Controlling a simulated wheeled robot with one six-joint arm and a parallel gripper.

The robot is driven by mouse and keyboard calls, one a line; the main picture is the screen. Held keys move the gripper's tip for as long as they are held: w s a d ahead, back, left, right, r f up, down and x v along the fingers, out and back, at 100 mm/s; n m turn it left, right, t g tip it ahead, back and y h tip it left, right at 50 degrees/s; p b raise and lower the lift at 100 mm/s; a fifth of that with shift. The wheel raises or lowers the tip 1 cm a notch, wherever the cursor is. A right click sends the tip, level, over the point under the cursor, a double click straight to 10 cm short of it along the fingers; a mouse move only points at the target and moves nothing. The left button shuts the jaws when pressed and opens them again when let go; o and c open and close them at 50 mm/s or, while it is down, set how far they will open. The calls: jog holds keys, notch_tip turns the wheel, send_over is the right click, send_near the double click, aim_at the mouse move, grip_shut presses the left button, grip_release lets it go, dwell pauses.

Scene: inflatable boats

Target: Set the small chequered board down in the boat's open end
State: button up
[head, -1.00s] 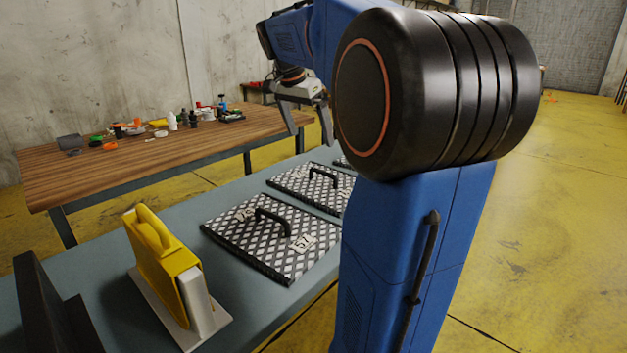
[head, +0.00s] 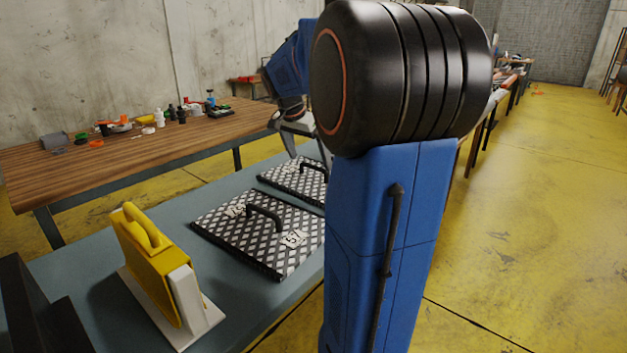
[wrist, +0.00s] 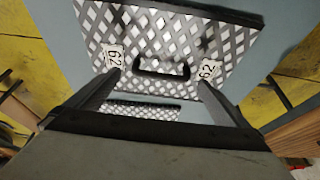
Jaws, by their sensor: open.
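Chequered black-and-white boards with black handles lie flat on a blue-grey table (head: 110,255). The nearer board (head: 222,236) has numbered tags; a farther board (head: 283,180) lies behind it, partly hidden by my arm. My gripper (head: 306,150) is open above the farther board. In the wrist view, a board tagged 62 (wrist: 150,40) fills the top, its handle (wrist: 160,72) between my open fingers (wrist: 160,85). A strip of another board (wrist: 145,110) shows below it. I cannot tell which is the small one. No boat is recognisable.
A yellow case (head: 150,265) stands upright on a pale base at the table's near left, beside a dark object (head: 40,315). A wooden bench (head: 110,170) with bottles and small items stands behind. Yellow floor (head: 530,230) is clear on the right.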

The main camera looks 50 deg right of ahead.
aim_at(312, 167)
jog(key=shift+x, duration=2.6)
jog(key=shift+w, duration=0.1)
jog(key=c, duration=1.5)
jog(key=shift+r, duration=5.05)
